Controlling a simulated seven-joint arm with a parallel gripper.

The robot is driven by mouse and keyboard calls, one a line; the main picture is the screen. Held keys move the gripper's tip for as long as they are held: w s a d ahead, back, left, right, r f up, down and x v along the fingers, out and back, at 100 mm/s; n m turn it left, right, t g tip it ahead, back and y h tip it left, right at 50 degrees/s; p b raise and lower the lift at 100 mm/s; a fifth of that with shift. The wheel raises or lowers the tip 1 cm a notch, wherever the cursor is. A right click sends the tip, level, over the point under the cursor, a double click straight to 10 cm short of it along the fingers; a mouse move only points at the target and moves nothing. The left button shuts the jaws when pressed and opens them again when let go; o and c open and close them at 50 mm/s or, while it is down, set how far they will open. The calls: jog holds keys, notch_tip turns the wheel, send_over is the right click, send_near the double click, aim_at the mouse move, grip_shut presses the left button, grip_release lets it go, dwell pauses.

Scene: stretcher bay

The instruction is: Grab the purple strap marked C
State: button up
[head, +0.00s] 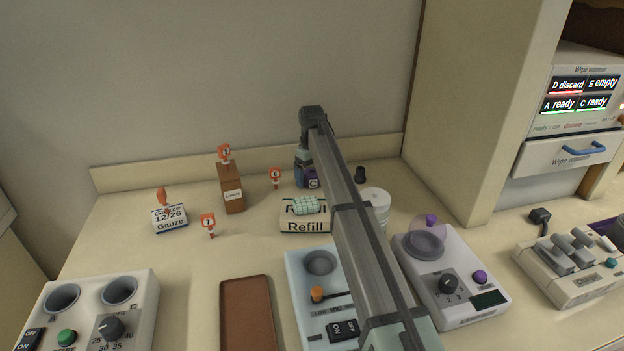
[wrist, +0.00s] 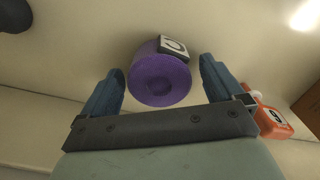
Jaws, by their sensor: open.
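The purple strap marked C (wrist: 162,78) is a rolled purple cylinder with a dark-edged white tag on it. In the wrist view it lies between the two blue fingers of my gripper (wrist: 160,90), with a gap showing on each side. My gripper is open and holds nothing. In the head view the strap (head: 313,184) stands at the back of the counter, its C tag facing front. My arm covers its right side, and my gripper (head: 303,158) is over it.
A Refill box (head: 305,224) with a green-checked pad (head: 306,205) stands in front of the strap. Orange numbered markers (head: 275,177) and a brown box (head: 231,188) are to the left. A white round container (head: 377,200) and a dark cap (head: 360,174) are to the right. The back wall is close.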

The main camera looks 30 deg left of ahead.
jog(key=shift+f, duration=0.1)
jog(key=shift+c, duration=0.2)
jog(key=c, duration=1.1)
jog(key=shift+o, duration=0.2)
